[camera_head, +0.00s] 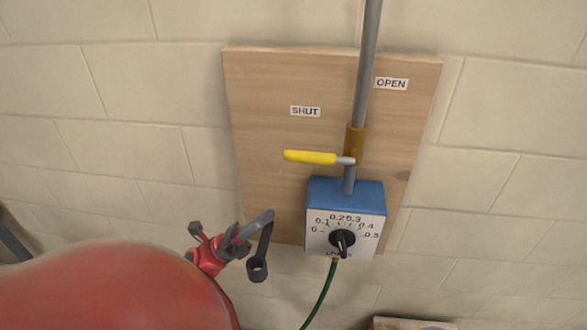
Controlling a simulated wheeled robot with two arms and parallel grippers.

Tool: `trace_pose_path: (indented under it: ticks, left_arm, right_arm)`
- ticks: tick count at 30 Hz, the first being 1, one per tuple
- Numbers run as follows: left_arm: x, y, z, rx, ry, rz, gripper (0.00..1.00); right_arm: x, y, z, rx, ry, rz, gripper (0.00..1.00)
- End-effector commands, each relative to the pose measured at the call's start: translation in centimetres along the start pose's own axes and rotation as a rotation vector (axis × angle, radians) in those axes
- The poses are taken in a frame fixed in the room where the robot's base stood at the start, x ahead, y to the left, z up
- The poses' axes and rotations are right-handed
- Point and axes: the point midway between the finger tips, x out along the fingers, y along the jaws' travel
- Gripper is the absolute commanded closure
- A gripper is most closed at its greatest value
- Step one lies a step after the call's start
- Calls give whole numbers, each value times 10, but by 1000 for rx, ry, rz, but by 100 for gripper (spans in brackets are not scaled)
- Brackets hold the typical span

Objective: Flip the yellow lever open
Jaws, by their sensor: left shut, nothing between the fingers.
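The yellow lever (310,157) sticks out to the left from a brass valve (354,143) on a grey vertical pipe (368,60). It lies nearly level, below the SHUT label (305,111). The OPEN label (391,84) is higher up, right of the pipe. My left gripper (258,245), red and dark grey, is below and left of the lever, apart from it. It is shut with nothing held. My right gripper does not show.
A wooden board (265,150) on the block wall (120,95) carries the valve. A blue box (345,193) with a dial (342,240) sits below the lever, right of my gripper. A green hose (321,293) runs down from it. The board left of the lever is clear.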

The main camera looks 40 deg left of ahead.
Motion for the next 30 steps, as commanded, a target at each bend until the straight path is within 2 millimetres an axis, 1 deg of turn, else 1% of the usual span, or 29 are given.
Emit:
trace_pose_path:
  ticks: [5, 15, 17, 18, 21, 24, 30]
  left_arm:
    - [20, -2, 3, -2, -1, -3, 100]
    - [94, -3, 4, -4, -2, -5, 100]
    - [105, -3, 4, -3, -2, -5, 100]
    - [111, -2, 11, 0, -2, -2, 100]
    - [120, -2, 20, 0, -1, -1, 100]
    - [125, -1, 26, -1, -2, -1, 100]
    - [128, 0, 29, -2, -1, -1, 100]
  right_arm:
    - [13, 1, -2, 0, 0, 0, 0]
    - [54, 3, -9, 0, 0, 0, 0]
    - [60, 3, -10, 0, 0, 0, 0]
    - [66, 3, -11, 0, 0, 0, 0]
    - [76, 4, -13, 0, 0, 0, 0]
    - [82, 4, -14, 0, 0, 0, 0]
    - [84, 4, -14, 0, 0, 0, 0]
